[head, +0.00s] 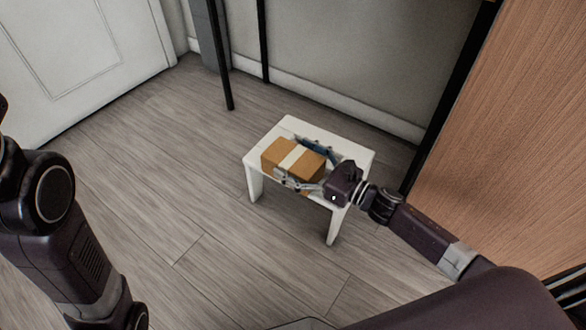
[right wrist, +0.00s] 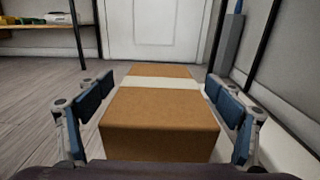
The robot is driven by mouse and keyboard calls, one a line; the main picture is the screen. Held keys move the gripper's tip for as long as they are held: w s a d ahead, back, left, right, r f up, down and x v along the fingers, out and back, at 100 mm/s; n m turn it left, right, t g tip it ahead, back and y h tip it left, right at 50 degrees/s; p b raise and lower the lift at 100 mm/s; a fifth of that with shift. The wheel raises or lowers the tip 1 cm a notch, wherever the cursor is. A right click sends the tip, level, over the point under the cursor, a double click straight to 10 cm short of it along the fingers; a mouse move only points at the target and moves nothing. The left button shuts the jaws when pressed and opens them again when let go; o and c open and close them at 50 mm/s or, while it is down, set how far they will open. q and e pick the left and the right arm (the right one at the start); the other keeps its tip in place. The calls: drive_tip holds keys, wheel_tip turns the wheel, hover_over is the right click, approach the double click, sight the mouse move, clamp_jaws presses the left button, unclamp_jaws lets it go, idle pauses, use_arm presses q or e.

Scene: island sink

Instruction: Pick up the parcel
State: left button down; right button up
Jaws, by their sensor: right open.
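The parcel (head: 287,158) is a brown cardboard box with a white band, lying on a small white stool (head: 350,150). My right gripper (head: 307,166) reaches in from the right, with one finger on each side of the parcel. In the right wrist view, the parcel (right wrist: 160,112) fills the middle between the open blue-padded fingers of my right gripper (right wrist: 157,115). A narrow gap shows on each side. Of my left arm only links show at the left of the head view; its gripper is out of sight.
A wooden panel (head: 515,130) stands close on the right, and a grey wall (head: 350,60) is behind the stool. A white door (head: 80,60) is at the upper left. A shelf with small items (right wrist: 40,22) shows in the right wrist view. The wooden floor (head: 170,170) left of the stool is clear.

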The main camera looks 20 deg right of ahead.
drive_tip(key=shift+w+a, duration=0.15)
drive_tip(key=shift+w, duration=0.05)
drive_tip(key=shift+c, duration=0.6)
drive_tip(key=c, duration=1.3)
drive_tip(key=shift+r, duration=0.1)
drive_tip(key=shift+r, duration=0.1)
